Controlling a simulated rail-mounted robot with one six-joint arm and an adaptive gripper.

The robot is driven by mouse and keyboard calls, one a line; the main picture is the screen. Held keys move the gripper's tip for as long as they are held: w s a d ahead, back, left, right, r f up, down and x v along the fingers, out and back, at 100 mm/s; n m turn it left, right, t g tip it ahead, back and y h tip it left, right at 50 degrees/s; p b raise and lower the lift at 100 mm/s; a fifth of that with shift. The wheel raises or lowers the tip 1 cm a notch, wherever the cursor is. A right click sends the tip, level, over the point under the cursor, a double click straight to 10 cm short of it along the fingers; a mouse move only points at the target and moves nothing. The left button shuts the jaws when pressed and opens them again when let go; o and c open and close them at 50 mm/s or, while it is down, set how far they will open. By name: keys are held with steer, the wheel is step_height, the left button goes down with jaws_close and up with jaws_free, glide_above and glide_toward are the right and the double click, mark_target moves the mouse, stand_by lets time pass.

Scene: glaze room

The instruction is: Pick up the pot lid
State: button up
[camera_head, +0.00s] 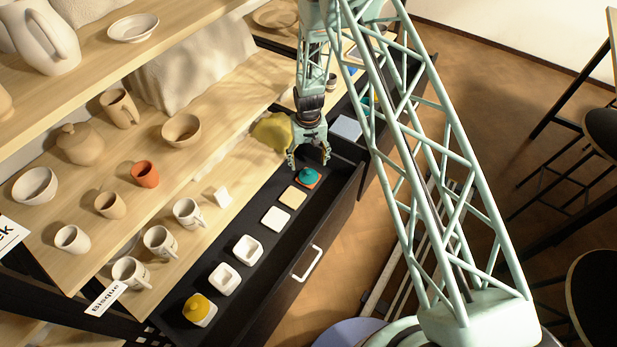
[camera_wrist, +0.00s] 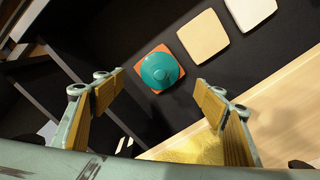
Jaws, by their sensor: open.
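A teal round pot lid with a small knob (camera_head: 308,175) sits on an orange square tile (camera_head: 317,183) in an open black drawer (camera_head: 336,222). In the wrist view the lid (camera_wrist: 160,70) lies ahead of the fingertips and between their lines, with corners of the orange tile (camera_wrist: 158,48) showing around it. My gripper (camera_head: 309,163) is open and empty, above the drawer close to the lid. Its two padded fingers (camera_wrist: 160,92) are wide apart and no contact with the lid shows. A yellow lid-like piece (camera_head: 198,306) sits on a white square dish at the drawer's near end.
Square tiles (camera_head: 292,197) and white dishes (camera_head: 225,278) line the drawer beside the lid. Mugs (camera_head: 160,241), an orange cup (camera_head: 145,174) and a lidded brown pot (camera_head: 80,143) stand on the wooden shelf to the left. A yellow sponge-like lump (camera_head: 272,133) lies behind my gripper.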

mark_target(308, 171)
steer(key=shift+f, duration=1.5)
steer(key=shift+w+f+b, duration=0.15)
steer(key=shift+f+b, duration=0.7)
steer(key=shift+f, duration=1.75)
steer(key=c, duration=0.9)
